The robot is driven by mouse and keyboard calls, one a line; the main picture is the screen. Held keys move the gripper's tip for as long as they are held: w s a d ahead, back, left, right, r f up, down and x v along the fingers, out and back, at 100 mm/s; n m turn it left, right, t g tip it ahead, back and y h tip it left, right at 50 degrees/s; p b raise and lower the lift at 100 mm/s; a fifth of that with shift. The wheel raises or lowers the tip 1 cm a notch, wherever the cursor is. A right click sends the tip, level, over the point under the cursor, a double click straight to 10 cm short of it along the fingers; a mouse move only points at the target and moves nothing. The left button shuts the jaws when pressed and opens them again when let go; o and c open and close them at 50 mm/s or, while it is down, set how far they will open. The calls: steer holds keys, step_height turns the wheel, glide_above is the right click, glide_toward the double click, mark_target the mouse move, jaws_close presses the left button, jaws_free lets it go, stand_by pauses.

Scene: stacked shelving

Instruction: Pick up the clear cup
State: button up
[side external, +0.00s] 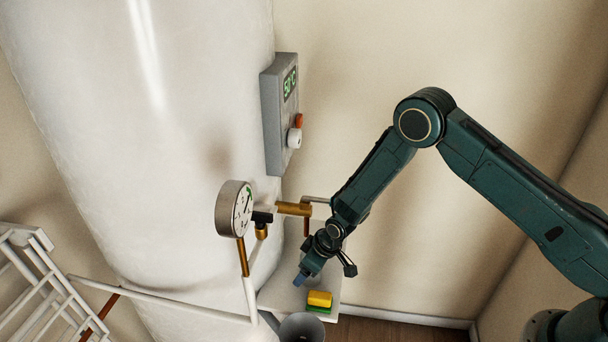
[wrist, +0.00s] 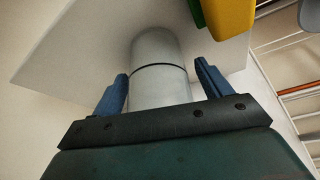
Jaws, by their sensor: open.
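In the wrist view a pale grey, see-through-looking cylinder (wrist: 158,52), which appears to be the clear cup, stands between the fingers of my gripper (wrist: 163,72). A thin dark line runs across it. The blue fingers are open, one on each side, with a small gap showing on both sides. The cup's lower part in the picture is hidden behind the dark gripper body. In the side view my gripper (side external: 299,281) points down and left over the small white shelf (side external: 272,296). The cup is mostly hidden there by my wrist.
A yellow and green sponge (side external: 319,299) lies on the shelf close to my gripper; it also shows in the wrist view (wrist: 232,16). A grey bin (side external: 302,329) is below. A large white tank, a pressure gauge (side external: 234,209) and pipes stand left of my arm.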

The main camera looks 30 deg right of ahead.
stand_by(0.4)
steer(key=c, duration=1.1)
steer(key=shift+r, duration=0.15)
steer(key=shift+s+d+r, duration=0.1)
steer(key=shift+d+r, duration=0.05)
steer(key=shift+r, duration=0.6)
step_height(320, 180, up, 5)
steer(key=s+d, duration=1.3)
steer(key=s, duration=0.1)
steer(key=shift+d+r, duration=0.15)
steer(key=shift+d, duration=0.25)
steer(key=shift+w+r, duration=0.1)
